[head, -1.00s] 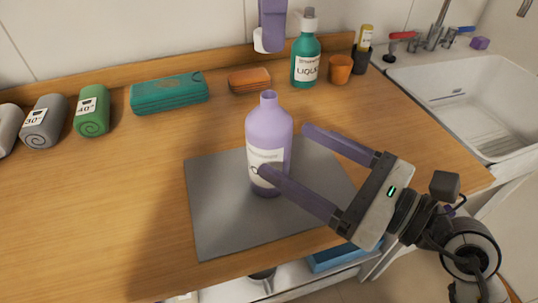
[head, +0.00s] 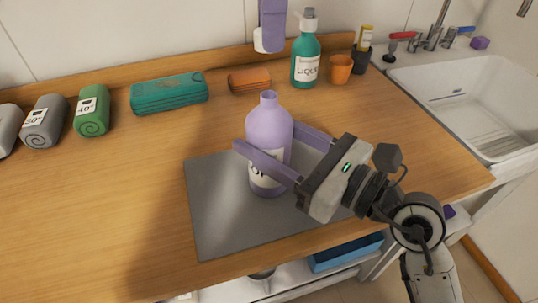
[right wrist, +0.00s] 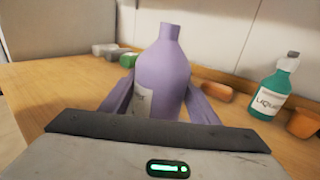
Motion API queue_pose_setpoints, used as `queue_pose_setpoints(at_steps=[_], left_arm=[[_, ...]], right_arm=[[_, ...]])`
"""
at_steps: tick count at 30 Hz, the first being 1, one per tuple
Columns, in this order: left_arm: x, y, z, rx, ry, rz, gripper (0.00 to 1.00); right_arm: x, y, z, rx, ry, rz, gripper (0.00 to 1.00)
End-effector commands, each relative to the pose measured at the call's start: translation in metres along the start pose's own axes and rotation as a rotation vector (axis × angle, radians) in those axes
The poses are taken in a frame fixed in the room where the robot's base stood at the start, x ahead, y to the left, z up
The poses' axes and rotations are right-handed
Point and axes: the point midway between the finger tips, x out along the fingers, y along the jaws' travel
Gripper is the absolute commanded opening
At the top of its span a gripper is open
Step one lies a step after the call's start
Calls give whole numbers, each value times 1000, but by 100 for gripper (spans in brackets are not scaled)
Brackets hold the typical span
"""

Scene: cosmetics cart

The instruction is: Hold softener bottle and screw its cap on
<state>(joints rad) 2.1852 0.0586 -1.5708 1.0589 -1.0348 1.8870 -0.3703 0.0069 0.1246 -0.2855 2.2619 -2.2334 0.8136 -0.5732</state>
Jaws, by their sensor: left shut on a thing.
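The softener bottle (head: 268,130) is purple with a white label and an open, bare neck. It stands upright on a grey mat (head: 215,215). My right gripper (head: 267,138) is open, with one finger in front of the bottle and the other behind it. The right wrist view shows the bottle (right wrist: 163,75) upright between the two fingers. My left gripper (head: 270,42) is above the bottle at the top edge of the head view, mostly cut off. It is shut on the white cap (head: 260,42), partly hidden by a purple finger.
A green liquid bottle (head: 305,62), an orange cup (head: 340,70) and an orange sponge (head: 249,80) stand at the back. A teal folded cloth (head: 168,93) and rolled towels (head: 92,110) are at left. A sink (head: 470,105) is at right. The front-left counter is clear.

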Motion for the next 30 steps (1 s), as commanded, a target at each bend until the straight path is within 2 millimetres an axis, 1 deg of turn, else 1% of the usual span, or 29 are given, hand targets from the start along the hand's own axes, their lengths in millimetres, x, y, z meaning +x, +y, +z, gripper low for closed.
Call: queue_pose_setpoints(at_steps=[1,4,5,8,15,18,21,30], left_arm=[[0,0,0,0,0,0,3],[0,0,0,0,0,0,3],[0,0,0,0,0,0,3],[4,0,0,0,1,-1,3],[38,0,1,1,4,-4,3],[48,0,1,0,4,-2,3],[50,0,2,0,4,-1,3],[50,0,2,0,3,0,3]], right_arm=[[0,0,0,0,0,0,35],[0,0,0,0,1,0,18],[0,0,0,0,1,0,14],[0,0,0,0,1,0,14],[0,0,0,0,1,0,14],[0,0,0,0,1,0,14],[0,0,0,0,1,0,14],[0,0,0,0,1,0,14]])
